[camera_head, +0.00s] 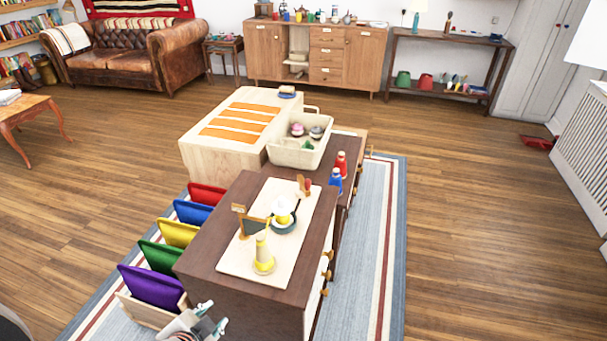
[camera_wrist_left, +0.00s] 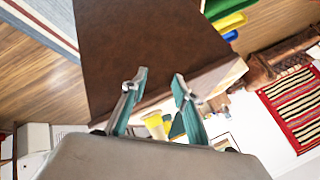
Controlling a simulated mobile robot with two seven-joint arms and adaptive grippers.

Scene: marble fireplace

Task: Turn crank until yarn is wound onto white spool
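A cream board (camera_head: 235,258) lies on the dark brown cabinet (camera_head: 200,262). On it a yellow yarn cone (camera_head: 263,255) stands upright at the near end. Behind it is a white spool (camera_head: 283,206) with yellow on it, above a dark round base (camera_head: 285,226). A wooden piece with a red part (camera_head: 304,186), possibly the crank handle, is at the far end. My left gripper (camera_head: 213,316) is low at the cabinet's near left corner, apart from the board. In the left wrist view it (camera_wrist_left: 158,84) is open and empty, with the yellow cone (camera_wrist_left: 155,124) beyond the fingers. My right gripper is out of view.
Coloured folders (camera_head: 152,287) stand in a rack left of the cabinet, close to my left gripper. A dark panel on a wooden post (camera_head: 252,225) stands on the board. Red and blue bottles (camera_head: 336,181) and a cream basket (camera_head: 295,156) stand behind. The right floor is clear.

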